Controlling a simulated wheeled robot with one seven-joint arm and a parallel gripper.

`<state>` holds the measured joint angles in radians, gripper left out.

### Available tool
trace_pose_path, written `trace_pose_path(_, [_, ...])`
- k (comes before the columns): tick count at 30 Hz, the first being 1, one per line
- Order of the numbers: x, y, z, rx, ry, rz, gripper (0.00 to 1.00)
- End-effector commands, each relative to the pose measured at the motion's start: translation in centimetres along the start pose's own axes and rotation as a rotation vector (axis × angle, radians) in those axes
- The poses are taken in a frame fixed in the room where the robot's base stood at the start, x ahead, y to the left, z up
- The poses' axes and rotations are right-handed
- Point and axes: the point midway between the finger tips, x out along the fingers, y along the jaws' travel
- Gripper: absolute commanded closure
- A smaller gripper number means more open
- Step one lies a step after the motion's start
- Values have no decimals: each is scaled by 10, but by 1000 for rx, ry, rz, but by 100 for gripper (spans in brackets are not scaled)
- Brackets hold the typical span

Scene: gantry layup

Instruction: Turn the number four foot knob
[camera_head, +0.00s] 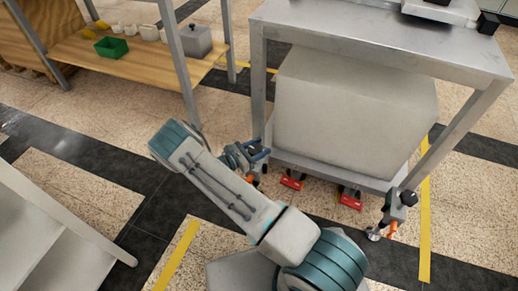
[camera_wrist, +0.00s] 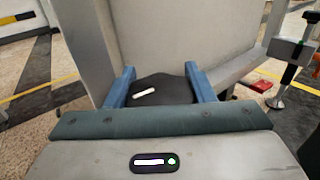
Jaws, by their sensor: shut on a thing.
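My gripper (camera_head: 262,156) is at the lower end of the metal stand's (camera_head: 380,42) front left leg. In the wrist view, the two blue fingers of my gripper (camera_wrist: 158,76) close on opposite sides of a dark round foot knob (camera_wrist: 168,92) with a white mark on top. Its number is not readable. My own wrist hides the knob's near side, and the arm hides it in the head view.
A large pale block (camera_head: 350,115) fills the space under the stand's top. Red pedals (camera_head: 291,183) show below it between the legs. A wooden shelf (camera_head: 120,65) with a green bin (camera_head: 111,47) stands at the back left. A pale rack (camera_head: 45,235) is at the lower left.

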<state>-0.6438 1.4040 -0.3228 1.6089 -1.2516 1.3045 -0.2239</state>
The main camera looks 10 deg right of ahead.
Motion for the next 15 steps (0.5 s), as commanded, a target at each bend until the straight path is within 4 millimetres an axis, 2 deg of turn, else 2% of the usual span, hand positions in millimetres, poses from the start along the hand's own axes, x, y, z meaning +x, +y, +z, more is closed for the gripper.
trace_pose_path(11, [-1,0,-1,-1,2,-4,74])
trace_pose_path(12, [-1,0,-1,-1,2,-4,48])
trace_pose_path(14, [-1,0,-1,-1,2,-3,32])
trace_pose_path(15, [-1,0,-1,0,1,-3,29])
